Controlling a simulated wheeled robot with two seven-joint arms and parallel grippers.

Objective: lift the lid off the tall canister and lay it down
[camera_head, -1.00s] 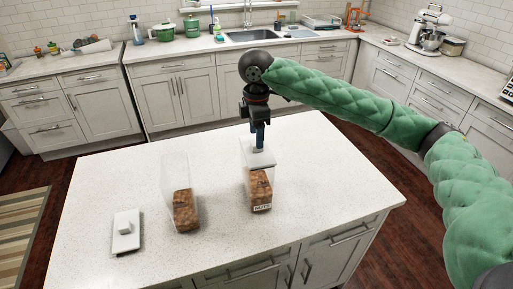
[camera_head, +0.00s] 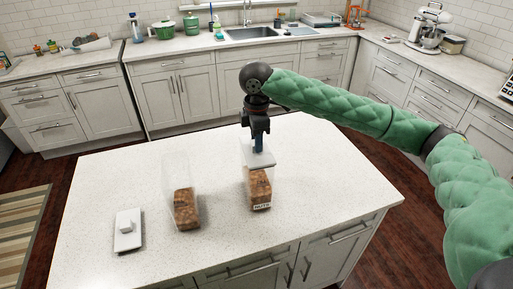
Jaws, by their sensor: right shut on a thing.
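A clear canister (camera_head: 260,190) with brown contents and a "NUTS" label stands upright on the island. My right gripper (camera_head: 259,149) is above it, pointing down and shut on its white lid (camera_head: 258,159). The lid is at the canister's top; I cannot tell whether it touches the rim. A second clear canister (camera_head: 184,205), which looks taller, stands to the left with brown contents low inside and no lid seen on it. A white lid (camera_head: 127,231) with a raised knob lies flat further left. My left gripper is not in view.
The white island top (camera_head: 335,175) is clear to the right of the canisters and behind them. Its front edge runs close below the canisters. The back counter with a sink (camera_head: 250,34) and green pots (camera_head: 191,25) is well apart.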

